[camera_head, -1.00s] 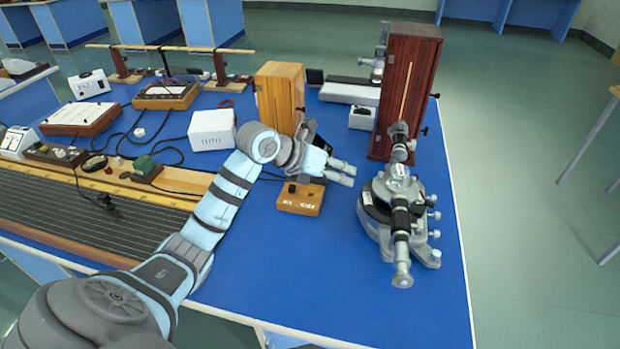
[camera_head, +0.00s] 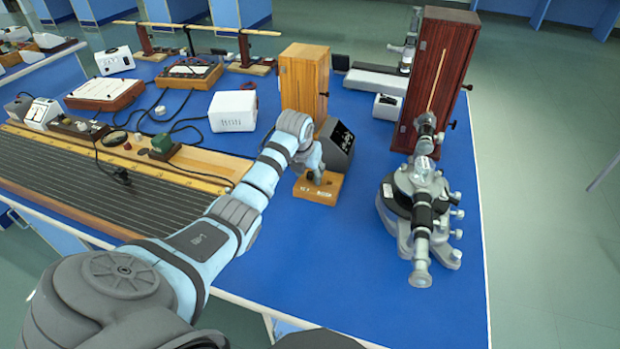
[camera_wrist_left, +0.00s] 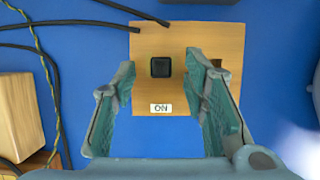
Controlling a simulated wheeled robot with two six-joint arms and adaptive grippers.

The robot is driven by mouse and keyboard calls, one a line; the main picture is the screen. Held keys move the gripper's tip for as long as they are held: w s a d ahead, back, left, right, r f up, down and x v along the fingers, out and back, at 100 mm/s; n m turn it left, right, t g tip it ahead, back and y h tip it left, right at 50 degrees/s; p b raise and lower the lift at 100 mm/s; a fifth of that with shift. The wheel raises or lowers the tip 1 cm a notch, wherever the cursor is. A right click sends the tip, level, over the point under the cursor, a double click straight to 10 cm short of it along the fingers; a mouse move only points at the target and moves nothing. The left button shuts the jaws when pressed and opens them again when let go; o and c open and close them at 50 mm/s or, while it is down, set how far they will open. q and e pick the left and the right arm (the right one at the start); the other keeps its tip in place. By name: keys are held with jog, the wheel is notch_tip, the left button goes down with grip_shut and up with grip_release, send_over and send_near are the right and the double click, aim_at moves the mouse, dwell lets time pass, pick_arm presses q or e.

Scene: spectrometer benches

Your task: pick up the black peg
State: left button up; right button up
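The black peg (camera_wrist_left: 160,67) is a small dark square top on a wooden block (camera_wrist_left: 150,33) with an "ON" label. In the left wrist view my left gripper (camera_wrist_left: 159,78) is open, one finger on each side of the peg, with gaps between fingers and peg. I cannot tell how far above the block the fingertips are. In the head view the left gripper (camera_head: 319,178) points down over the same block (camera_head: 312,194), and the peg is not clearly visible there. My right gripper is not in view.
A dark box (camera_head: 340,140) stands just behind the block. A light wooden cabinet (camera_head: 303,80) is further back. A spectrometer (camera_head: 420,205) and a tall red-brown box (camera_head: 437,80) stand to the right. Black cables (camera_wrist_left: 80,23) run to the block. Blue bench in front is clear.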

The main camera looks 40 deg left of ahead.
pick_arm(q)
jog(key=shift+r, duration=0.1)
jog(key=shift+c, duration=0.2)
grip_shut()
jog(key=shift+r, duration=0.1)
